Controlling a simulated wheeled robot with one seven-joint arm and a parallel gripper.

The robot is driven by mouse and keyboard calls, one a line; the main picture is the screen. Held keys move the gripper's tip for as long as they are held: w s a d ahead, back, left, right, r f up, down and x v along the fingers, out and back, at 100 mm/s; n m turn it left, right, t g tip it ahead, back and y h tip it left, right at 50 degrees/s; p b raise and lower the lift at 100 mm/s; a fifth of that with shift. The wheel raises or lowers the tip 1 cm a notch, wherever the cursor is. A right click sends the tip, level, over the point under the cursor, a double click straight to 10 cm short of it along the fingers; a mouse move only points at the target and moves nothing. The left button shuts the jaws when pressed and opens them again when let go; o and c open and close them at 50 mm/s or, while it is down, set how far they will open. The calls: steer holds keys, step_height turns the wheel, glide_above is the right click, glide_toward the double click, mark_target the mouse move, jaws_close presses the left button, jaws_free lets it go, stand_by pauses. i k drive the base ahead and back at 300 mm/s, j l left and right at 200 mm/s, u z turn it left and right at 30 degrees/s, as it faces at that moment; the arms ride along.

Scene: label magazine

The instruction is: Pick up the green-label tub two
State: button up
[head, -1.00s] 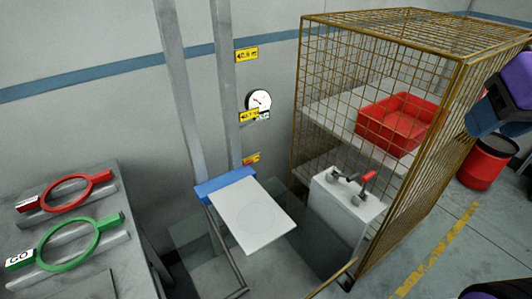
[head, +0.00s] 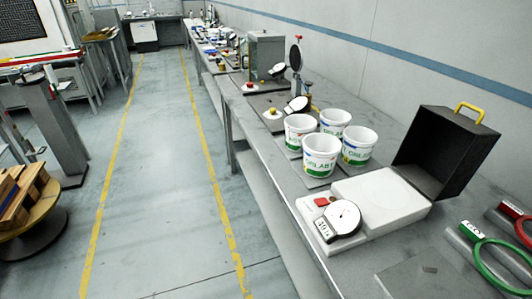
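Several white open-topped tubs stand upright, close together, on the long grey bench in the head view. The front tub (head: 321,156) has green lettering and a green band on its label. The right tub (head: 357,146) and the left tub (head: 299,133) also show green on their labels. The back tub (head: 335,122) is partly hidden behind the others. I cannot read a number on any tub, so I cannot tell which is tub two. My gripper is not in view.
A white scale with a round dial (head: 343,219) stands in front of the tubs. An open black box (head: 445,150) with a yellow handle is to the right. Green (head: 492,262) and red rings lie at the right edge. The floor aisle (head: 165,190) at left is clear.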

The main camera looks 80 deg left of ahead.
mark_target(321, 151)
steer(key=i+u, duration=0.1)
steer(key=u, duration=2.3)
steer(key=k+z, duration=0.25)
steer(key=k, duration=0.4)
steer(key=z, duration=0.4)
steer(key=i+j+z, duration=0.1)
steer(key=z, duration=0.3)
steer(key=j+z, duration=0.1)
steer(key=z, duration=0.3)
steer(key=j+z, duration=0.1)
steer(key=z, duration=0.25)
steer(key=i+j, duration=0.1)
steer(key=j, duration=1.25)
steer(key=i+j, duration=0.1)
steer(key=j, duration=1.2)
steer(key=i+j+z, duration=0.1)
steer(key=j, duration=1.25)
